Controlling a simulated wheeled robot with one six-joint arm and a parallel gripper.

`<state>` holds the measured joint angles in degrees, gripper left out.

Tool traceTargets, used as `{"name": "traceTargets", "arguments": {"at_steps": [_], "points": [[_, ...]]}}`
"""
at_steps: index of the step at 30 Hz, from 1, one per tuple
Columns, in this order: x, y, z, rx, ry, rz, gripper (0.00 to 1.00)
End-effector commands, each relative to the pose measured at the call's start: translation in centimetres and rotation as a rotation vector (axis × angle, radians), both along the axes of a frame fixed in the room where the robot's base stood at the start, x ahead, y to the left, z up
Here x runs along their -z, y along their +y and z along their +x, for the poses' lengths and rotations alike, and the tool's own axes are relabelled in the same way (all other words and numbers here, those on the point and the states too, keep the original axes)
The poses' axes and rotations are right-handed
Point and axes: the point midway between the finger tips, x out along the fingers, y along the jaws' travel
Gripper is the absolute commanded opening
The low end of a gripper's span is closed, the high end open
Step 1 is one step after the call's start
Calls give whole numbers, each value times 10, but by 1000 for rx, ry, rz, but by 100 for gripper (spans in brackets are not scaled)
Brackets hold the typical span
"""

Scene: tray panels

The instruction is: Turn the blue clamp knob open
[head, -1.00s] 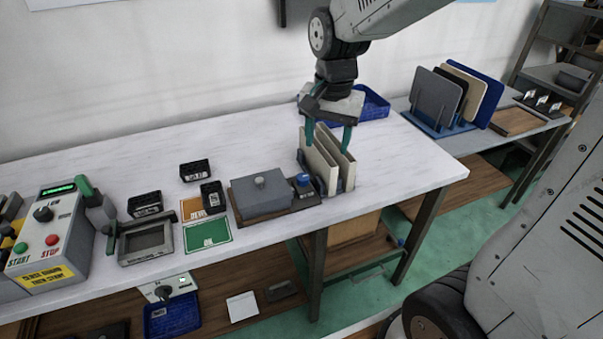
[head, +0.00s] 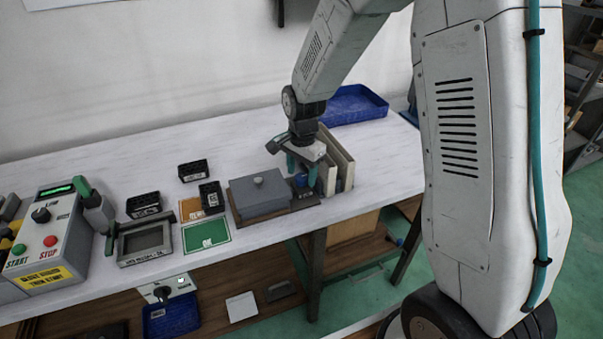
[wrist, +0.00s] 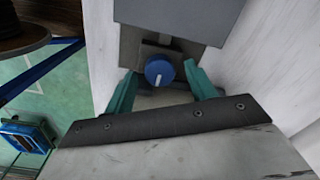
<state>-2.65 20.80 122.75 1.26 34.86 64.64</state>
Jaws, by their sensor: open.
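The blue clamp knob (head: 300,180) sits at the right end of a dark base, beside a grey lidded box (head: 259,192). In the wrist view the round knob (wrist: 159,71) has a white line on top, running roughly up and down in the picture. My gripper (head: 301,172) is open above the knob, pointing down. In the wrist view its two teal fingers (wrist: 157,85) stand on either side of the knob, with a gap on each side. Whether the fingertips are down at the knob's height I cannot tell.
Upright cream panels (head: 340,160) stand in a rack just right of the knob, close to my gripper. A blue tray (head: 355,106) lies behind. Green card (head: 206,234) and black bins (head: 211,194) are to the left. Bare white tabletop (head: 385,160) lies right of the panels.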

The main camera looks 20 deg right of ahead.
Motion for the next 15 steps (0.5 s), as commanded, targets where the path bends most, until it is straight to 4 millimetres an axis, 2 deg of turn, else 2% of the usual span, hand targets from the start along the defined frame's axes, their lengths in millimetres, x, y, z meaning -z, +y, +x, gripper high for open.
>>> {"name": "traceTargets", "arguments": {"at_steps": [3, 11, 15], "points": [[7, 0, 0, 0, 0, 0, 56], [8, 0, 0, -1, 0, 0, 56], [8, 0, 0, -1, 0, 0, 17]]}}
